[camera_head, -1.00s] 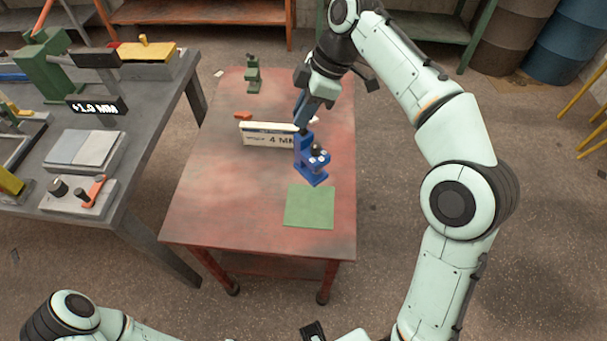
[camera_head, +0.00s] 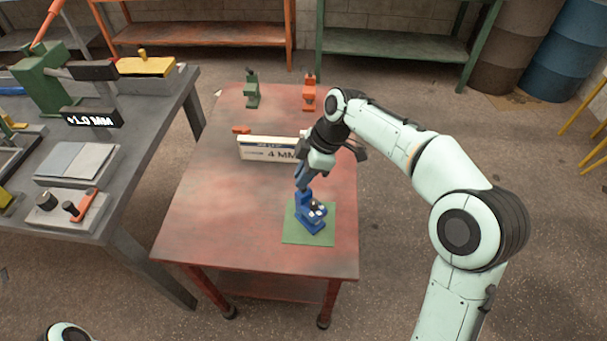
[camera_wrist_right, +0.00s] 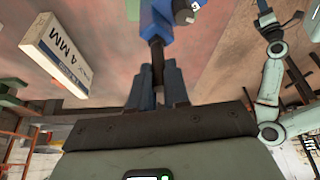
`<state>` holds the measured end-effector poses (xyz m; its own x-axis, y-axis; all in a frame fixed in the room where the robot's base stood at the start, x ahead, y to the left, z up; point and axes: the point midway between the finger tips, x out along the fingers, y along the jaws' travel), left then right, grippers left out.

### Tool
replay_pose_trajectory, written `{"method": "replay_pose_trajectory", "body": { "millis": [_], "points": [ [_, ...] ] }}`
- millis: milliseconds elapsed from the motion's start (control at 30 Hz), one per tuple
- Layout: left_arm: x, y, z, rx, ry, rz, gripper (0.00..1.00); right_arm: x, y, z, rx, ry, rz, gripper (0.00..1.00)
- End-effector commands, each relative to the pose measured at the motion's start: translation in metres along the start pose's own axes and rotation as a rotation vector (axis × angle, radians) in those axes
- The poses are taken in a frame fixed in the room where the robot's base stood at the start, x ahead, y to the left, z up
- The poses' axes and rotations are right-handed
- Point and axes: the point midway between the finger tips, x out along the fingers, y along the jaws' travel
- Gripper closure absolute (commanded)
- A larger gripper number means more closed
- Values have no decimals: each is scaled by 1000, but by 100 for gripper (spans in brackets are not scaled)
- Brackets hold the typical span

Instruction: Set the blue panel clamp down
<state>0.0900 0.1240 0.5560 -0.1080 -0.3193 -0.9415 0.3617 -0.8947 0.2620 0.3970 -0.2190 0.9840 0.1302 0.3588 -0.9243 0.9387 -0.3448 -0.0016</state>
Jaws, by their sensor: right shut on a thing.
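The blue panel clamp (camera_head: 311,213) is upright over the green square mat (camera_head: 292,236) on the red table (camera_head: 205,215). I cannot tell whether its base touches the mat. My right gripper (camera_head: 302,184) is shut on the clamp's upper part from above and behind.
A white "4 MM" block (camera_head: 258,149) stands behind the mat. Green (camera_head: 252,90) and orange (camera_head: 309,93) clamps stand at the table's far end. A grey bench (camera_head: 130,180) with fixtures lies left. The red table's front left is clear.

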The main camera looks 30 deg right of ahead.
Motion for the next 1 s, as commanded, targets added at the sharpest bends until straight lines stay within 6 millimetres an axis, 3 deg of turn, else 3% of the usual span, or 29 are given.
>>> {"method": "replay_pose_trajectory", "body": {
  "millis": [300, 333, 400, 767, 1000],
  "points": [
    [2, -1, 0, 0, -1, 0, 100, 2, 0, 1, 0, 1, 1, 100],
    [2, -1, 0, 0, -1, 0, 100, 2, 0, 1, 0, 0, 0, 78],
    [2, -1, 0, 0, -1, 0, 100, 2, 0, 1, 0, 0, 0, 58],
    [-2, 1, 0, 0, 0, 0, 100, -3, 0, -1, 0, 1, 2, 58],
    [-8, 3, -1, 1, 3, 1, 100, -44, 1, -1, 2, 2, 6, 58]
  ]
}}
